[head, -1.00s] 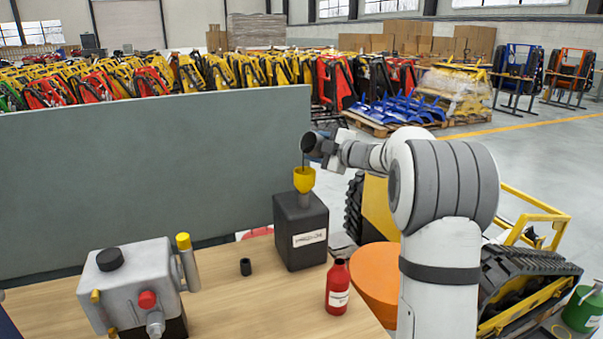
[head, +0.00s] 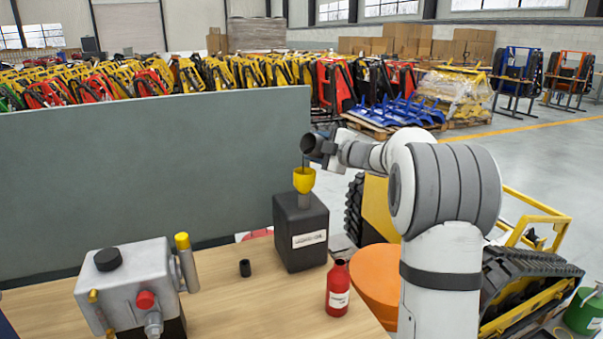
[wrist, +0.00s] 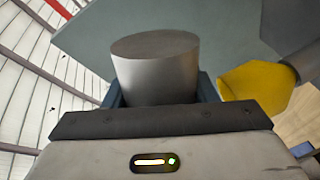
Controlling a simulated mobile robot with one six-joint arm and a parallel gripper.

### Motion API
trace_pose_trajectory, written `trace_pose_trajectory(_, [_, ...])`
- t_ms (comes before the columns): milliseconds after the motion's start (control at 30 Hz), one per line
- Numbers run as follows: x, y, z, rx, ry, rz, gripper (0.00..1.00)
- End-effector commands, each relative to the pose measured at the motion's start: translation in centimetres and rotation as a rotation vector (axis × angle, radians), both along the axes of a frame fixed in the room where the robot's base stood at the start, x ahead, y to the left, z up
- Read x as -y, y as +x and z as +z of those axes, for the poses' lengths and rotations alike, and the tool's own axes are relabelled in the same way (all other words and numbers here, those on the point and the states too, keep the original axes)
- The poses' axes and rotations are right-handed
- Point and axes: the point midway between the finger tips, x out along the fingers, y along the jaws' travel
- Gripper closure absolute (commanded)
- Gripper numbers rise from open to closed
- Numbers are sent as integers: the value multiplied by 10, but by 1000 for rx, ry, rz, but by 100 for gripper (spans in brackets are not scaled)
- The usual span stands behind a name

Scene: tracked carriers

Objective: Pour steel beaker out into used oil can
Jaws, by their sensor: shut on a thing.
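The steel beaker (head: 308,143) is tilted mouth-down to the left above the yellow funnel (head: 304,179). A thin dark stream runs from its lip into the funnel. The funnel stands in the neck of the dark used oil can (head: 302,236), which is upright on the bench and has a white label. My gripper (head: 322,150) is shut on the beaker. In the wrist view the grey beaker (wrist: 157,78) sits between the fingers, and the yellow funnel (wrist: 255,86) is at its right. The inside of the beaker is hidden.
A red bottle (head: 338,288) stands right of the can, near the bench edge. A small black cap (head: 245,268) lies left of the can. A grey machine unit (head: 130,285) is at the left. A grey panel (head: 150,175) stands behind the bench.

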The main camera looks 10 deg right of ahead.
Motion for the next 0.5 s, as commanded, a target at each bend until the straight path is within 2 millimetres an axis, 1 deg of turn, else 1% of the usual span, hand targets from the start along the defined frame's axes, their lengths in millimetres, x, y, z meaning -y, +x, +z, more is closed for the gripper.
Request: trace_pose_trajectory(500, [0, 0, 2, 13, -22, 0, 77])
